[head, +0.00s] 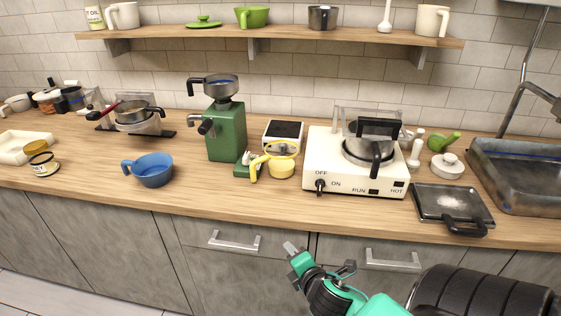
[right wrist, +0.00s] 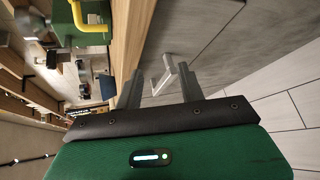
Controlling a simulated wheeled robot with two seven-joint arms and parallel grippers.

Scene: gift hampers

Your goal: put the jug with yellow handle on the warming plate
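The jug with yellow handle (head: 281,167) stands on the counter beside the green coffee machine, its handle toward the left. Its yellow handle (right wrist: 91,27) shows at the top of the right wrist view. A white appliance marked OFF, ON, RUN and HOT (head: 340,182), apparently the warming plate, stands to the right of the jug. A pot with a black handle (head: 369,150) sits on it. My right gripper (head: 291,248) is in front of the counter, below the jug and apart from it. In the right wrist view its fingers (right wrist: 160,88) are spread and empty. My left gripper is out of view.
A white device with a black top (head: 283,131) stands behind the jug. The green coffee machine (head: 226,132) is left of it, and a blue bowl (head: 152,171) farther left. A dark tray (head: 450,203) and sink (head: 520,172) are at right. Drawer handles (head: 235,240) stick out below the counter.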

